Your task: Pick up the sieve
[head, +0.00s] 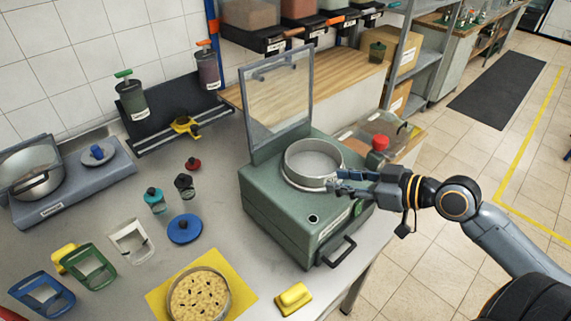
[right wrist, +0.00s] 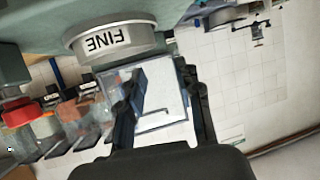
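The sieve (head: 303,181) is a round, silvery metal ring seated on top of a green machine (head: 285,215) with a raised clear lid. In the right wrist view the sieve (right wrist: 88,49) shows its side wall with a white label reading FINE. My right gripper (head: 345,182) is at the sieve's right front rim in the head view. In the right wrist view its two fingers (right wrist: 163,100) are spread with nothing held between them, and the sieve lies off to the upper left of them. I cannot tell whether a finger touches the rim. My left gripper is not in view.
A red button (head: 380,143) stands just behind my right gripper. The raised clear lid (head: 280,95) rises behind the sieve. A round pan of pale pieces (head: 198,297) sits on a yellow mat, with a yellow block (head: 293,298) nearby. Jars and scoops stand at the left.

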